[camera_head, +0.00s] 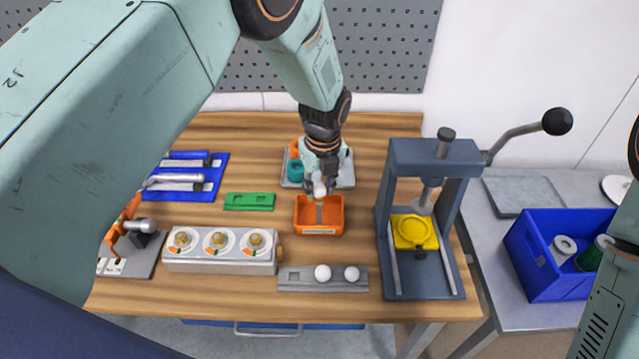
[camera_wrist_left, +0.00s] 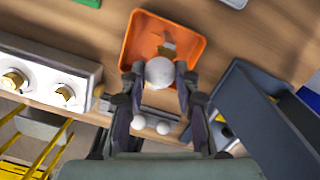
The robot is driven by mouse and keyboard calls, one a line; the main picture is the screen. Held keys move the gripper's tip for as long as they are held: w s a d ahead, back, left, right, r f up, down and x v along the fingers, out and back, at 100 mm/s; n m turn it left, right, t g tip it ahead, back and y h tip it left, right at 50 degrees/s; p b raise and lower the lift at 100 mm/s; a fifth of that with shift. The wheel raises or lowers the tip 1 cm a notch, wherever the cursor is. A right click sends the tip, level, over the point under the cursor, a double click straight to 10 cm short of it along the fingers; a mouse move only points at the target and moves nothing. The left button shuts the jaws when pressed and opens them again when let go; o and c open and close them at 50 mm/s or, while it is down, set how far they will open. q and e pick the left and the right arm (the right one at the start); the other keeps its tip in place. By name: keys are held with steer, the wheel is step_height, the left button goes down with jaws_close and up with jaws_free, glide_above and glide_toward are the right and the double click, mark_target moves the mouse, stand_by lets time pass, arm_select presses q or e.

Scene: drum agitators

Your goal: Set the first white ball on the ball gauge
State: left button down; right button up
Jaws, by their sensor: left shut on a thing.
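My left gripper (camera_head: 319,183) is shut on a white ball (camera_head: 319,190) and holds it over the back part of the orange tray (camera_head: 319,229). In the left wrist view the ball (camera_wrist_left: 160,72) sits between the fingertips (camera_wrist_left: 160,84), with the tray (camera_wrist_left: 135,45) behind it. A small pale piece lies in the tray. Two more white balls (camera_head: 322,272) (camera_head: 352,273) sit on a long grey slotted block (camera_head: 300,284) at the table's front. A green slotted plate (camera_head: 250,201) lies left of the tray. I cannot tell which piece is the ball gauge. My right gripper is out of view.
A dark press (camera_head: 384,245) with a yellow dish (camera_head: 414,232) stands right of the tray. A white box with several knobs (camera_head: 220,264) is at front left. A grey tray (camera_head: 347,169) lies behind; a blue bin (camera_head: 547,265) stands far right.

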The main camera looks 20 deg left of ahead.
arm_select(q)
steer(key=c, duration=0.9)
jaws_free()
steer(key=r, duration=0.8)
steer(key=s+r, duration=0.1)
steer(key=r, duration=0.2)
steer(key=shift+d+r, duration=0.4)
steer(key=shift+s, duration=0.15)
